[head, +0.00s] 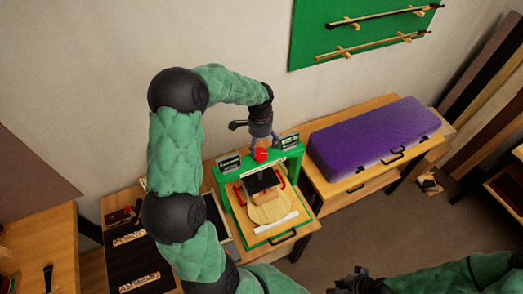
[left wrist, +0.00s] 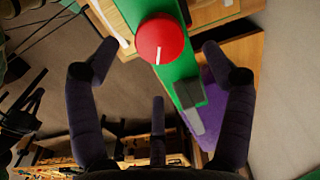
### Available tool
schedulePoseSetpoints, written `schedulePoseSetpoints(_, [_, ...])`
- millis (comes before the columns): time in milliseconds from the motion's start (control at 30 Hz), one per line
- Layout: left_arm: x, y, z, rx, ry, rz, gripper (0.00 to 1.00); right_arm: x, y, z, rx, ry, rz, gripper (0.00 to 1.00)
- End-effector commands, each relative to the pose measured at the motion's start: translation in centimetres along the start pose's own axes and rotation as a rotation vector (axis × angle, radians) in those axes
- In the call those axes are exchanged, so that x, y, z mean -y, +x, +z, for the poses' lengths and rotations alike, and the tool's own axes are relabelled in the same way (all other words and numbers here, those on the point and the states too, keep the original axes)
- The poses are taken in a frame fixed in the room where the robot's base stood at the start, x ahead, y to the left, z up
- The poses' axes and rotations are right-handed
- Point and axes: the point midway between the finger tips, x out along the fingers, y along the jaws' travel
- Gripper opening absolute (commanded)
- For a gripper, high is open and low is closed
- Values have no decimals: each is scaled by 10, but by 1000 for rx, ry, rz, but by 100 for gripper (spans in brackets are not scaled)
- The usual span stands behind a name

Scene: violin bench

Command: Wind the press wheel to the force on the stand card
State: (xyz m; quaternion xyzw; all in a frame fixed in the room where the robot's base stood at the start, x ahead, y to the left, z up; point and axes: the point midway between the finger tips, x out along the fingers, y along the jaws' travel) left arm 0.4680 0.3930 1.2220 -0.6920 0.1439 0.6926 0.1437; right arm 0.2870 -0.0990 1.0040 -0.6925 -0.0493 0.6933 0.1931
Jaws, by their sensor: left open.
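The red press wheel (head: 261,155) sits on top of the green press frame (head: 222,184). In the left wrist view the wheel (left wrist: 160,38) shows a white pointer line running down toward its lower rim. My left gripper (left wrist: 155,55) is open, its fingers spread to either side of the wheel without visible contact. In the head view my left gripper (head: 258,143) points down just above the wheel. Two small dark cards or displays stand on the frame, one at the left (head: 229,162) and one at the right (head: 289,141); their text is too small to read. My right gripper (head: 357,283) is at the bottom edge, its jaws unclear.
A purple case (head: 375,138) lies on the bench right of the press. A green wall board (head: 335,40) holds bows. A dark tray (head: 137,252) lies to the left. The floor at right is mostly clear.

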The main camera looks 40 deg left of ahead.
Motion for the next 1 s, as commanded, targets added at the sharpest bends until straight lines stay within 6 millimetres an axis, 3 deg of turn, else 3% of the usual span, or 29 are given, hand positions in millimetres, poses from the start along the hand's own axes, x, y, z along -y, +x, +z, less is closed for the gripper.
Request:
schedulePoseSetpoints(300, [0, 44, 0, 1, -2, 1, 81, 3, -7, 0, 0, 0, 0, 0])
schedulePoseSetpoints(733, [0, 54, 0, 0, -2, 0, 81, 3, -8, 0, 0, 0, 0, 0])
schedulePoseSetpoints(767, [0, 54, 0, 0, -2, 0, 76, 3, -8, 0, 0, 0, 0, 0])
schedulePoseSetpoints(933, [0, 54, 0, -1, -2, -1, 28, 3, -8, 0, 0, 0, 0, 0])
schedulePoseSetpoints(1000, [0, 54, 0, -1, -2, -1, 25, 3, -8, 0, 0, 0, 0, 0])
